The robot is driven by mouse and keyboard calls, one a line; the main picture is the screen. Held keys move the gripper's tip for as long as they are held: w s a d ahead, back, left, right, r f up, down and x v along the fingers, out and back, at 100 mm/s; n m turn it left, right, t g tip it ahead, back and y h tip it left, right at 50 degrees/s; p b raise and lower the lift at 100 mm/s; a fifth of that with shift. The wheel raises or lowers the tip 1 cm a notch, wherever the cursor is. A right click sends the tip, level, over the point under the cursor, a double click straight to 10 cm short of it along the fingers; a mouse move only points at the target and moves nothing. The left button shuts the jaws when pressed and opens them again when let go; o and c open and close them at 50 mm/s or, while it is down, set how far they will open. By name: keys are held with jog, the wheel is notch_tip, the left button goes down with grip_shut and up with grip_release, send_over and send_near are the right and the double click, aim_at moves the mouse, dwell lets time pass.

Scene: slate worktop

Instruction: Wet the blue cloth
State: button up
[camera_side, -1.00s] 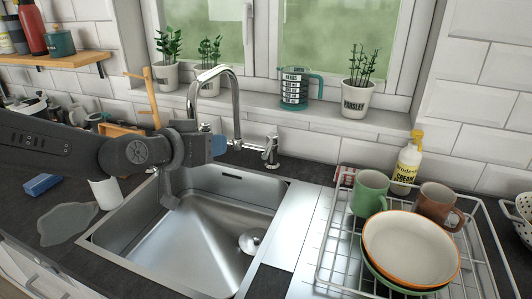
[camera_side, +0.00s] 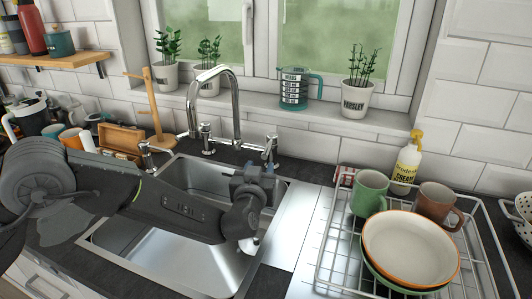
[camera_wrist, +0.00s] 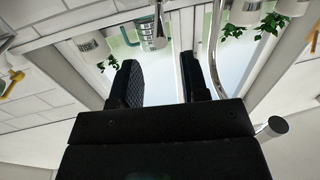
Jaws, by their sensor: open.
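I cannot make out the blue cloth in either current view; my arm covers the left counter where a blue item lay earlier. My gripper (camera_side: 256,182) is over the right part of the steel sink (camera_side: 165,262), to the right of and below the tap spout (camera_side: 237,115). In the wrist view my gripper (camera_wrist: 160,80) has its two dark fingers apart, with nothing seen between them. The chrome tap stands behind the sink, with a lever (camera_side: 270,148) at its right. The tap also shows in the wrist view (camera_wrist: 215,50), beside the right finger.
A white dish rack (camera_side: 325,240) with bowls (camera_side: 410,250) and mugs stands right of the sink. Potted plants (camera_side: 357,97) line the window sill. A wooden mug stand (camera_side: 157,110) and box (camera_side: 120,138) are at the back left.

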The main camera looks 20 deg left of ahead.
aim_at(266, 151)
jog(key=w, duration=0.2)
jog(key=w+a, duration=0.1)
jog(key=w, duration=0.5)
jog(key=shift+w+a, duration=0.1)
jog(key=shift+a, duration=0.2)
grip_shut()
